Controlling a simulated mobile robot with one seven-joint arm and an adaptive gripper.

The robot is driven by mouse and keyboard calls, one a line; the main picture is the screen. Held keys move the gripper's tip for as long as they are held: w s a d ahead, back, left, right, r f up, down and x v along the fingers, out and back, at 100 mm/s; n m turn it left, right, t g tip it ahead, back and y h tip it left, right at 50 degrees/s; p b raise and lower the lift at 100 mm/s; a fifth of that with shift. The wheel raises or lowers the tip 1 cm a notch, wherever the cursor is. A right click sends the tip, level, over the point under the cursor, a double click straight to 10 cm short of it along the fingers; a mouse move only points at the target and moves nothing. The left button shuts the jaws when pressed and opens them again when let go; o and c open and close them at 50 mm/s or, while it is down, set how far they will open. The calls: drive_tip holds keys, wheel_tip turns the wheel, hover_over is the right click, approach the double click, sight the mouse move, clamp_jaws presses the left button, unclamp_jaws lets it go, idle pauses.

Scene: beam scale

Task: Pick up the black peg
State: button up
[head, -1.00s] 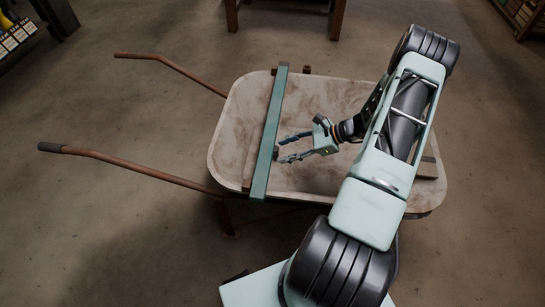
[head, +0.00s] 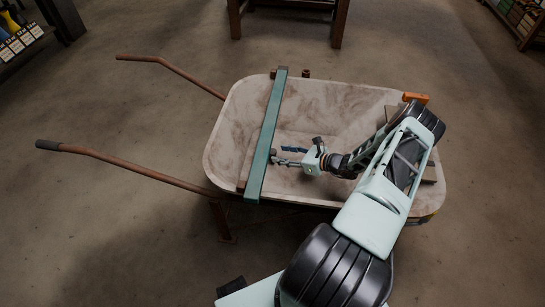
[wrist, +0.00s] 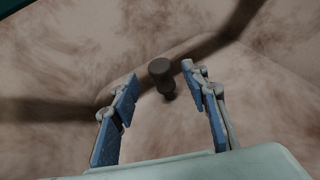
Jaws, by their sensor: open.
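The black peg (wrist: 160,70) shows in the wrist view as a dark, knobbed shape with a narrower part below its head. It appears between the two blue-padded fingers of my gripper (wrist: 159,78), touching neither that I can see. In the head view the peg (head: 273,152) is a small dark spot beside the teal beam. My gripper (head: 281,156) is open and empty, low over the wheelbarrow tray, its fingers pointing left at the peg. I cannot tell how far past the fingertips the peg lies.
The teal beam (head: 267,130) lies across the wheelbarrow (head: 232,112), close to my fingertips. Rusty handles (head: 135,170) extend left. An orange block (head: 416,97) sits at the right rim, and a wooden board (head: 431,170) lies near my arm. Tray walls slope around my gripper.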

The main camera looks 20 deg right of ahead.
sight(273, 151)
drive_tip(key=x, duration=0.3)
drive_tip(key=b+x, duration=0.1)
drive_tip(key=x, duration=0.1)
drive_tip(key=shift+w+r, duration=0.15)
drive_tip(key=shift+r, duration=0.1)
drive_tip(key=c, duration=1.1)
drive_tip(key=shift+c, duration=0.2)
drive_tip(key=shift+r, duration=0.1)
drive_tip(key=shift+r, duration=0.5)
wheel_tip(273, 151, up, 2)
drive_tip(key=shift+r+p, duration=0.2)
drive_tip(key=shift+p, duration=0.45)
drive_tip(key=w+d+b, duration=0.6)
drive_tip(key=w+d, duration=0.4)
drive_tip(key=w, duration=0.4)
drive_tip(key=shift+d, duration=0.35)
